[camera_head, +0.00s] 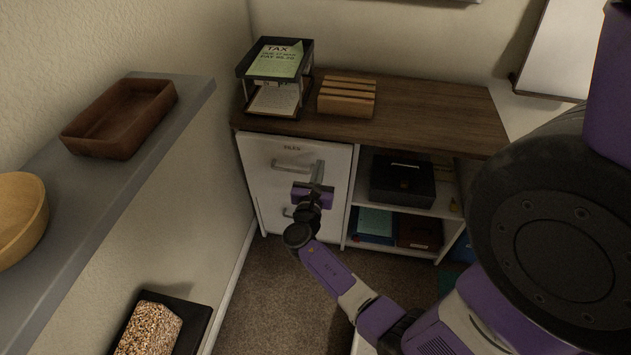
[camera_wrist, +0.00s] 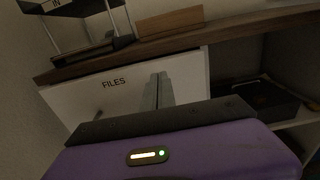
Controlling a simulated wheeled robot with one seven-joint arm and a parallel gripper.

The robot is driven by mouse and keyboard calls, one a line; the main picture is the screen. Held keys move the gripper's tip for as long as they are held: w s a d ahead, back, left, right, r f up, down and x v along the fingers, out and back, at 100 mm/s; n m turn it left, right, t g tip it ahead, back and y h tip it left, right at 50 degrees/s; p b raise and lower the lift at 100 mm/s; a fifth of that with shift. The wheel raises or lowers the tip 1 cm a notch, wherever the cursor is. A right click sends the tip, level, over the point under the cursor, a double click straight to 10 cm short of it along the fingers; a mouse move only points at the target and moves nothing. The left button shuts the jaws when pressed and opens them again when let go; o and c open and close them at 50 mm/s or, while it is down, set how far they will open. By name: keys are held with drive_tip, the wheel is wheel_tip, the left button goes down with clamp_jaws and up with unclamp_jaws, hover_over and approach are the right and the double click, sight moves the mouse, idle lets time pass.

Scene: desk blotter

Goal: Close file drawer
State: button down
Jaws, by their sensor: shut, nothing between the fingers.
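The file drawer (camera_head: 266,172) has a white front labelled FILES, under the left end of the wooden desktop in the head view. Its front lies close under the desktop edge; I cannot tell whether a small gap is left. A metal handle (camera_head: 287,166) shows on its upper part. The labelled front (camera_wrist: 100,98) also fills the middle left of the wrist view. My gripper (camera_head: 318,170) is shut and empty, in front of the drawer's upper right part. Its fingers (camera_wrist: 158,90) point at the front; contact is unclear. My wrist hides part of the lower front.
On the desktop (camera_head: 430,112) stand a paper tray (camera_head: 277,62) and a wooden sorter (camera_head: 347,97). Right of the drawer, open shelves hold a black box (camera_head: 402,182) and folders. A grey wall shelf (camera_head: 150,140) is at left. Carpet (camera_head: 265,300) is clear below.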

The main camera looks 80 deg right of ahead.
sight(324, 150)
drive_tip(key=shift+w+d, duration=0.15)
drive_tip(key=shift+d, duration=2.35)
